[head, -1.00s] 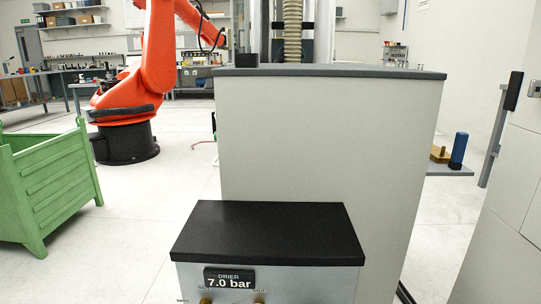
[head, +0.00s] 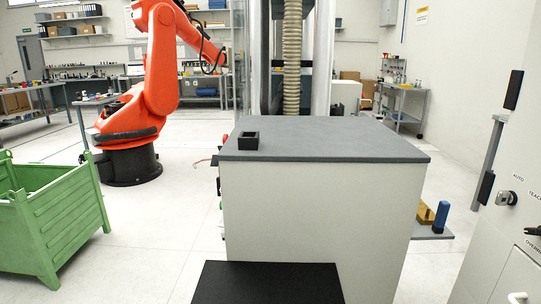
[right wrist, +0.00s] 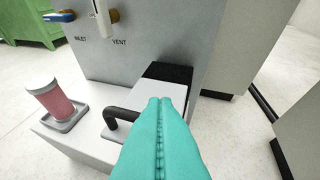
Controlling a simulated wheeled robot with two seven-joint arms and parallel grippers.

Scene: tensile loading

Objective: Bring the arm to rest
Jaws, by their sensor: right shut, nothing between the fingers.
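My right gripper (right wrist: 167,108) shows in the right wrist view as two teal fingers pressed together, with nothing between them. Its tips point towards a grey cabinet front and appear over a white ledge (right wrist: 62,142) with a black bent handle (right wrist: 122,115). I cannot tell whether the tips touch anything. Neither gripper shows in the head view, and my left gripper is in no view.
A pinkish-red cup (right wrist: 52,103) stands on a small grey tray at the left of the ledge. Valves marked VENT (right wrist: 113,15) and INLET (right wrist: 60,16) are above. A grey-topped cabinet (head: 330,140), green crate (head: 50,225), orange robot (head: 150,95) and control cabinet (head: 505,220) surround pale floor.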

